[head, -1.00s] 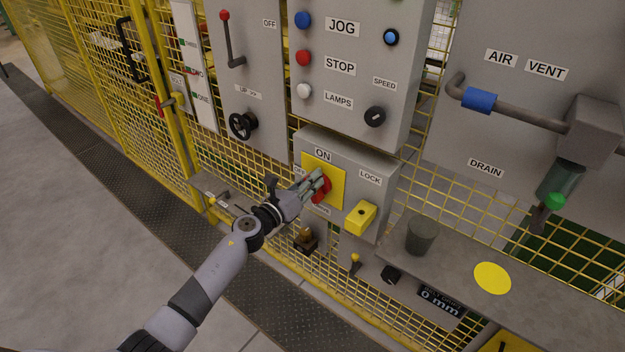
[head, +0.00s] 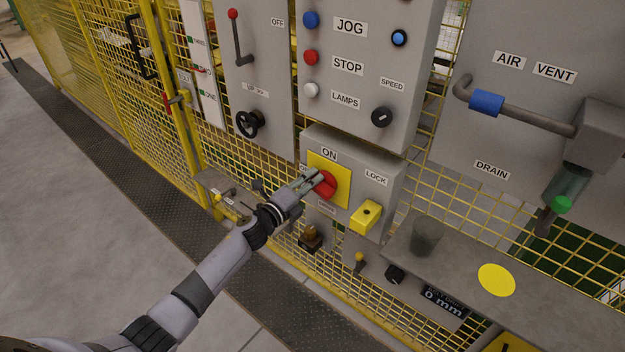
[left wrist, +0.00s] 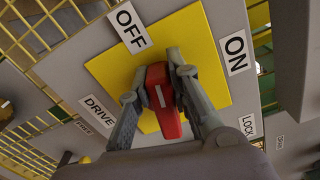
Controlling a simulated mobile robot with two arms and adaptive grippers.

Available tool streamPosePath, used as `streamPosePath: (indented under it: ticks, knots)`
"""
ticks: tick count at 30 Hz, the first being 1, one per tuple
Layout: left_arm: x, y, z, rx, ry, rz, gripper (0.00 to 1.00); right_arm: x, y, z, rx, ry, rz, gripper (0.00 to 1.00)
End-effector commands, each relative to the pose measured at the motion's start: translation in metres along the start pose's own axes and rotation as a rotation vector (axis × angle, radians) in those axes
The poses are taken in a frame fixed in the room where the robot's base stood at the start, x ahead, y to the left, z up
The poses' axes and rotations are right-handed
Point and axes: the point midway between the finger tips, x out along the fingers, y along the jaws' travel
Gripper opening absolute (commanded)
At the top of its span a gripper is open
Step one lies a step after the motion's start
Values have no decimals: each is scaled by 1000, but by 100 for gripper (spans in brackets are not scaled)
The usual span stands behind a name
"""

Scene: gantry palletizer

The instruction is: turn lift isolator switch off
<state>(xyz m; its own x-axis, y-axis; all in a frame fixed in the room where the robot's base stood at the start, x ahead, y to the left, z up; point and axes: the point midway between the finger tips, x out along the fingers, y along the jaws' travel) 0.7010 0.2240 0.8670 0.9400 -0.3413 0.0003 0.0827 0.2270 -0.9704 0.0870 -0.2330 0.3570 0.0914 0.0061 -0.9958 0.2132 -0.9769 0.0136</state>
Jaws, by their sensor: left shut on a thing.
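The lift isolator switch has a red handle (head: 327,185) on a yellow plate (head: 343,182), on the grey box below the JOG/STOP panel. My left gripper (head: 314,181) reaches it from the left and partly hides it. In the left wrist view the red handle (left wrist: 161,98) sits between the two fingers of my left gripper (left wrist: 163,104), which is shut on it. The handle's white mark runs roughly toward the OFF label (left wrist: 131,27), not toward the ON label (left wrist: 236,53). The ON label (head: 329,153) shows above the plate. My right gripper is not in view.
A yellow lock piece (head: 366,217) sticks out just right of the switch. A grey shelf (head: 455,268) with a dark cup (head: 426,236) stands at the lower right. Yellow mesh fence (head: 90,95) runs left. A handwheel (head: 250,123) and black knob (head: 381,117) are above.

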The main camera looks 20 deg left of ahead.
Motion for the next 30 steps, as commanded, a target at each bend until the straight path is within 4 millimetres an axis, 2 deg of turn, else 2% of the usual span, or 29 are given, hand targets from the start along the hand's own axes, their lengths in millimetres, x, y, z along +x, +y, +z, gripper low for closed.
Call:
streamPosePath:
  ticks: [12,30]
  knots:
    - [0,7,-1,-219,0,2,0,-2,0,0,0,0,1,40]
    - [0,9,-1,-263,0,3,0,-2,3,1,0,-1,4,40]
